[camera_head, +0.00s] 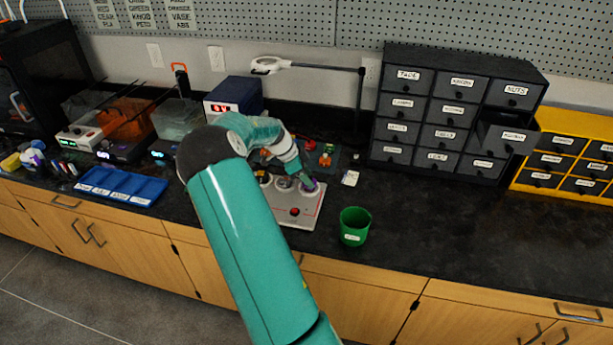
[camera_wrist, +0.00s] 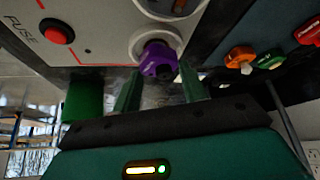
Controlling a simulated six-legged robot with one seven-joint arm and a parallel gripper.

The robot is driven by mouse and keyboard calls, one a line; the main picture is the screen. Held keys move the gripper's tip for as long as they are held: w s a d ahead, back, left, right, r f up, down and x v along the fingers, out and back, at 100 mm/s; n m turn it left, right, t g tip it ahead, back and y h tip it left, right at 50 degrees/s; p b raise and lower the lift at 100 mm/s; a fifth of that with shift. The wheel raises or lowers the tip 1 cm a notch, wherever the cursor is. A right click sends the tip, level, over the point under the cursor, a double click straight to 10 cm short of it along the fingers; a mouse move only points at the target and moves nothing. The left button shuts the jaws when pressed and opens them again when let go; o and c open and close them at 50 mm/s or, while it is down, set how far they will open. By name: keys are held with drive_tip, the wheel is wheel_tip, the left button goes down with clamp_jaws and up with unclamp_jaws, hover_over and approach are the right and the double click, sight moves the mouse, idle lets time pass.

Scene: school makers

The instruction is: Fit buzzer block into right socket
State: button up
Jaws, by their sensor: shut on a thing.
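The purple buzzer block (camera_wrist: 158,60) is between the fingertips of my gripper (camera_wrist: 160,84) in the wrist view. It lies over a round pale socket ring at the end of the row; I cannot tell how deep it sits. The grey-white board (camera_head: 299,212) lies on the bench, with a red button near its front. In the head view, purple shows at the right socket (camera_head: 314,190), beside my gripper (camera_head: 304,181). The other sockets to the left are partly hidden by my arm.
A green cup (camera_head: 355,228) stands just right of the board. A dark mat with several coloured blocks (camera_head: 326,157) lies behind it, a small white tag (camera_head: 350,178) beside it. A black drawer cabinet (camera_head: 450,112) has one drawer pulled out. A blue tray (camera_head: 120,187) is left.

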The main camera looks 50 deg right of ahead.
drive_tip(key=shift+f, duration=0.55)
idle(0.4)
drive_tip(key=o, duration=0.7)
drive_tip(key=shift+c, duration=0.2)
drive_tip(key=v, duration=1.1)
idle(0.5)
